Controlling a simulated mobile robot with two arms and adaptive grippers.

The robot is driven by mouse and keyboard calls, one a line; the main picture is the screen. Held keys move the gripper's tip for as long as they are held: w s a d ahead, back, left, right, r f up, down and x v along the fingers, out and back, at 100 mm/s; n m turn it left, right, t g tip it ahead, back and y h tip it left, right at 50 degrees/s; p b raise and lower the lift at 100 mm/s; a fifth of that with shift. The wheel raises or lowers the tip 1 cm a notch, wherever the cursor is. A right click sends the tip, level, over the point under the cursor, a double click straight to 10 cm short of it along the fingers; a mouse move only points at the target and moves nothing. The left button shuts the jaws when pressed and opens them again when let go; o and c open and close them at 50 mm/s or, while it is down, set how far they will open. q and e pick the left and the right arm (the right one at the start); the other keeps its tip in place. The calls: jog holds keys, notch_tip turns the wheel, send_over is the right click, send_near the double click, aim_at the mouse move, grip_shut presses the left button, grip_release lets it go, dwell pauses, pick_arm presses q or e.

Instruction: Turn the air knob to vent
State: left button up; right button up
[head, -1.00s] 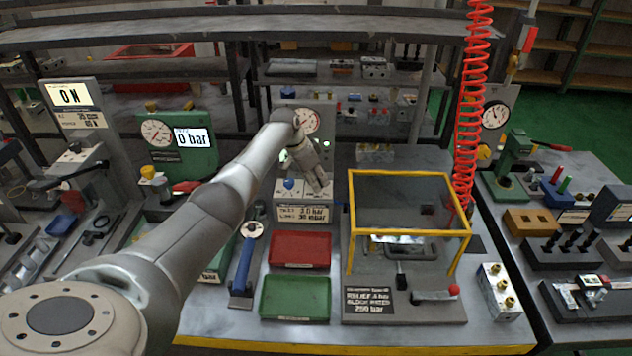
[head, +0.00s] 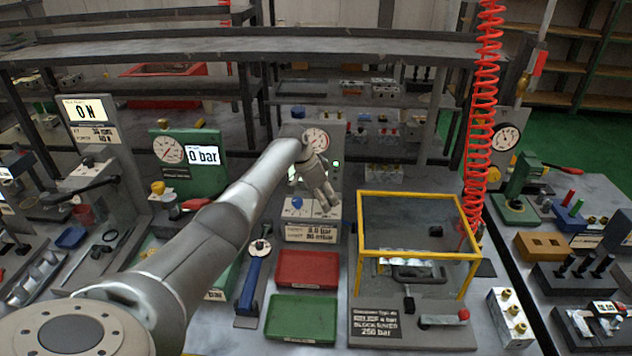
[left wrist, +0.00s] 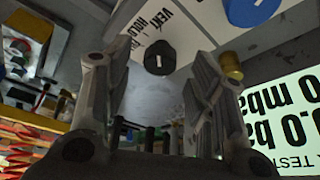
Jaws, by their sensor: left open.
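The black air knob (left wrist: 160,57), with a white mark, sits on a white panel lettered VENT and HOLD in the left wrist view. A blue knob (left wrist: 250,8) is beside it; a blue knob also shows on the test unit in the head view (head: 297,203). My left gripper (left wrist: 155,75) is open, its two fingers on either side of the black knob in the picture. I cannot tell whether they touch it. In the head view my left gripper (head: 322,190) hangs over the unit's front and hides the black knob. My right gripper is not in view.
The unit has a round gauge (head: 315,139) and a display (head: 313,233). A red tray (head: 307,268) and a green tray (head: 301,317) lie in front. A yellow-framed guard box (head: 418,196) stands close on the right, and a blue-handled tool (head: 252,280) lies on the left.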

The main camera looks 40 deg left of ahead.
pick_arm(q)
jog(key=v, duration=1)
jog(key=shift+r, duration=0.4)
jog(key=shift+s+a, duration=0.1)
jog(key=shift+s, duration=0.05)
